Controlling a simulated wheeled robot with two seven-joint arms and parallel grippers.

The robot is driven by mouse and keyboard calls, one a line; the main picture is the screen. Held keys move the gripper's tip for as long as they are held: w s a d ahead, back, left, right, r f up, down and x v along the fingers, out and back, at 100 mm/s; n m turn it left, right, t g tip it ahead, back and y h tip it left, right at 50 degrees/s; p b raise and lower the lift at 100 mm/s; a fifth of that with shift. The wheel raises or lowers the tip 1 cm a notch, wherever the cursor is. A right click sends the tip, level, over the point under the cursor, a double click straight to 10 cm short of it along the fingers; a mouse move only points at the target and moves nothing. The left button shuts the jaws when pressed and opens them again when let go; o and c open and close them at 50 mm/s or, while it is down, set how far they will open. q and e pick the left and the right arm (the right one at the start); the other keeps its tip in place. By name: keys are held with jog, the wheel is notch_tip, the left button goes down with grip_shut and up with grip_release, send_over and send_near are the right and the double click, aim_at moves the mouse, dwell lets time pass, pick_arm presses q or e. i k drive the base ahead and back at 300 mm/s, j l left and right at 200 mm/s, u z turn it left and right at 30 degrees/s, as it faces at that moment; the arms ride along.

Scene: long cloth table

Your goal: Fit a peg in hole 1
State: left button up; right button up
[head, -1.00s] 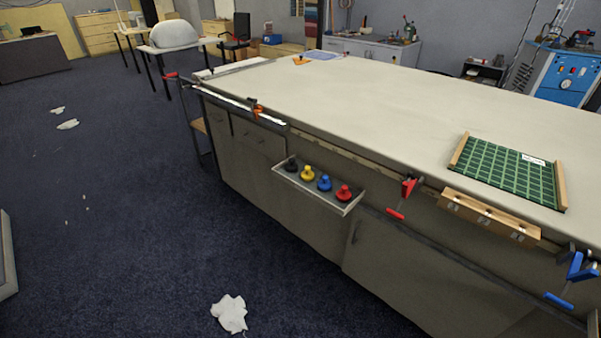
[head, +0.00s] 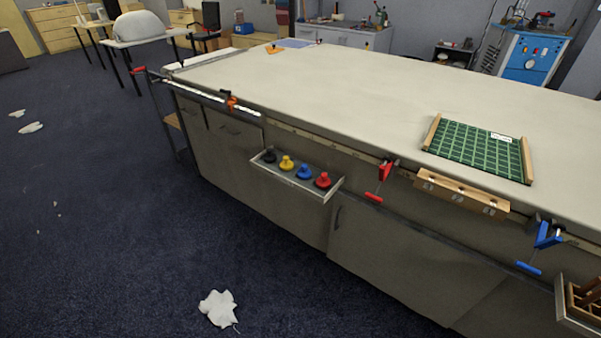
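Several pegs stand in a row in a small metal tray (head: 333,192) on the front of the long table (head: 330,90). They are a black peg (head: 269,157), a yellow peg (head: 286,163), a blue peg (head: 304,172) and a red peg (head: 323,180), each with a knob on top. A wooden block (head: 461,192) with numbered white labels on its front is fixed to the table edge right of the tray. Its holes are too small to make out clearly. Neither of my grippers is in the head view.
A green gridded board (head: 476,150) with wooden sides lies on the table top. Red (head: 384,172) and blue (head: 546,236) clamps stick out from the front edge. A wooden rack (head: 584,299) is at the lower right. A white crumpled cloth (head: 218,308) lies on the open floor.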

aim_at(496, 208)
jog(key=l+z, duration=0.1)
jog(key=z, duration=0.8)
jog(key=l+z, duration=0.15)
jog(key=z, duration=0.3)
jog(key=i+z, duration=0.1)
jog(key=z, duration=0.8)
jog(key=i+l, duration=0.05)
